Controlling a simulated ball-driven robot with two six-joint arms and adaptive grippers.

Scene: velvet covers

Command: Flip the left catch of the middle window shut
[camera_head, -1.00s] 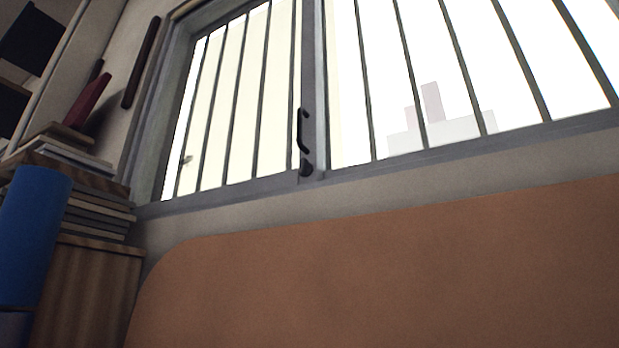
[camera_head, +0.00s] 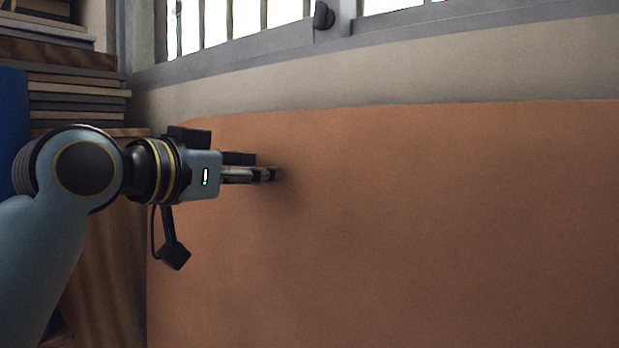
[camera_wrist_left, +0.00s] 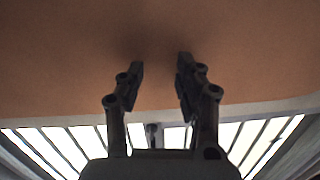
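A small dark catch (camera_head: 323,15) sits on the window's lower frame, at the top edge of the head view. Only this one catch shows there, and I cannot tell from its shape whether it is flipped shut. A dark fitting on the window (camera_wrist_left: 151,130) shows small between my fingers in the left wrist view. My left gripper (camera_head: 268,174) is below and left of the catch, in front of the orange-brown panel, pointing right. In the left wrist view its two fingers (camera_wrist_left: 160,70) stand apart with nothing between them. My right gripper is out of view.
The orange-brown panel (camera_head: 430,220) fills most of the view below the window frame (camera_head: 240,50). Stacked books (camera_head: 75,95) lie on a wooden cabinet (camera_head: 110,250) at the left, with a blue object (camera_head: 12,125) beside them. The space right of my gripper is clear.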

